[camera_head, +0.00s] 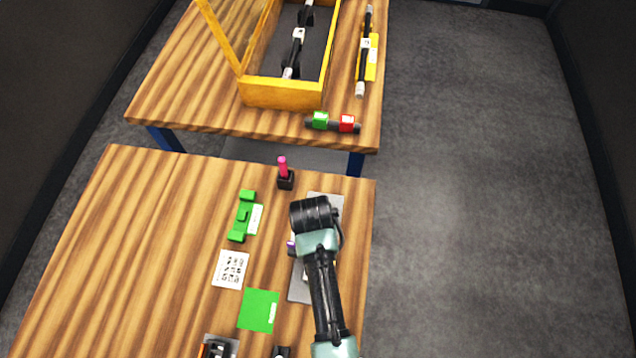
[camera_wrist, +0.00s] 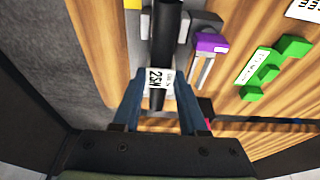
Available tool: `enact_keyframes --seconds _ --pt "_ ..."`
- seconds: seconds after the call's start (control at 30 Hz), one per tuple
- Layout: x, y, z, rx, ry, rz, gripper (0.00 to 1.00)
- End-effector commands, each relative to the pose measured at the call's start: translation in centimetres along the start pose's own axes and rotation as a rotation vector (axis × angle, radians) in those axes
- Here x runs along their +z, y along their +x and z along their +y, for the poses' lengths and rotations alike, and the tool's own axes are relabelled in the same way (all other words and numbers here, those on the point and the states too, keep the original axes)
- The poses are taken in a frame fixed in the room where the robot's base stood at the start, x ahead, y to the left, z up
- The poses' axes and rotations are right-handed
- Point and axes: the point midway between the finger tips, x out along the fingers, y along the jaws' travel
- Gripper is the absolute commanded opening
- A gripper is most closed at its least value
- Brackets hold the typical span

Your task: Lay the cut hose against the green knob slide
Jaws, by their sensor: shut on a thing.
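My gripper (camera_wrist: 158,88) is shut on the cut hose (camera_wrist: 166,35), a black tube with a white printed label, in the wrist view. The hose runs away from the jaws, above a grey plate. In the head view my own arm hides the jaws and the hose. The green knob slide (camera_head: 241,216) is a green bracket with a raised knob and a pale label, left of my arm on the near table. It also shows in the wrist view (camera_wrist: 265,78), right of the hose and apart from it.
A purple-topped part (camera_wrist: 211,43) lies between hose and slide. Left of my arm are a printed card (camera_head: 230,269) and a green square (camera_head: 258,310). A black holder with a pink top (camera_head: 284,174) stands behind. The near table's left side is clear. A yellow box (camera_head: 283,94) stands on the far table.

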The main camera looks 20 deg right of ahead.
Motion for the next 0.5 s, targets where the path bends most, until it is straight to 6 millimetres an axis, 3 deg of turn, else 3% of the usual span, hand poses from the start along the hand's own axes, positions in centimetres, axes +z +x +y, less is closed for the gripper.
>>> enact_keyframes --seconds 0.5 --pt "0.26 1.04 -0.01 0.000 0.000 0.001 0.00"
